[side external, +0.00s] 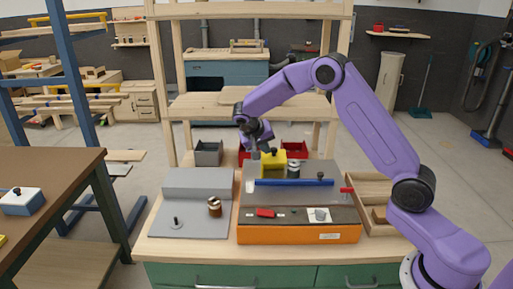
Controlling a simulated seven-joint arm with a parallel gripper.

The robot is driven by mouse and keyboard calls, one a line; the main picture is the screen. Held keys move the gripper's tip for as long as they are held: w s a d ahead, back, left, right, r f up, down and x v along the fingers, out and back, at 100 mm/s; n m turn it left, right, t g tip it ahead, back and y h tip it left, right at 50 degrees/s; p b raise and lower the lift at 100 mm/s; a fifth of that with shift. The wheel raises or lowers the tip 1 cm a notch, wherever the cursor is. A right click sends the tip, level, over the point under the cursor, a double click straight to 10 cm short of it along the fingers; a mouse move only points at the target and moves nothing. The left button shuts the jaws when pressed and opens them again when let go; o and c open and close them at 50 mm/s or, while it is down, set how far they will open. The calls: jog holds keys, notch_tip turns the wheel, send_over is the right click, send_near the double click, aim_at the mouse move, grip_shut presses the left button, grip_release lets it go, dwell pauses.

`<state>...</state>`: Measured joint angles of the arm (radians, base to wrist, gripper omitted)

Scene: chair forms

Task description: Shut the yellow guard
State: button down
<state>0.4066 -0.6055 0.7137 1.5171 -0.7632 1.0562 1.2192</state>
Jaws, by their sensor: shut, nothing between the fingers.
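The yellow guard (273,160) is a small blocky piece with a dark knob, at the back left of the orange machine (285,235) with a grey top. Its angle is hard to judge at this size. My gripper (255,154) is shut and empty, pointing down just left of the guard's upper part. I cannot tell whether the fingers touch it. The arm reaches in from the right, over the back of the machine.
A blue bar (293,182) crosses the machine's top, with a metal cylinder (294,169) behind it and a red lever (347,190) at right. A grey stepped plate (188,222) lies left, a wooden tray (366,183) right. A grey bin (208,153) stands behind.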

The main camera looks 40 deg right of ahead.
aim_at(280, 156)
jog(key=s+d, duration=0.5)
jog(key=shift+d, duration=0.15)
jog(key=shift+s, duration=0.15)
jog(key=w+a, duration=0.1)
jog(key=a, duration=0.1)
jog(key=w+a, duration=0.1)
jog(key=shift+a, duration=0.4)
jog(key=v, duration=1)
jog(key=s+a+n+y, duration=0.2)
jog(key=s+a+n, duration=0.3)
jog(key=s+a, duration=0.25)
jog(key=s+a+f+n+y, duration=0.1)
jog(key=s+n, duration=0.6)
jog(key=s, duration=0.7)
jog(key=s+f+n+g+y, duration=0.1)
jog(key=s+n+y, duration=0.3)
jog(key=s, duration=1.1)
jog(key=f+n, duration=0.1)
jog(key=n, duration=0.2)
jog(key=shift+a+y, duration=0.3)
jog(key=shift+a, duration=0.05)
jog(key=shift+s, duration=0.15)
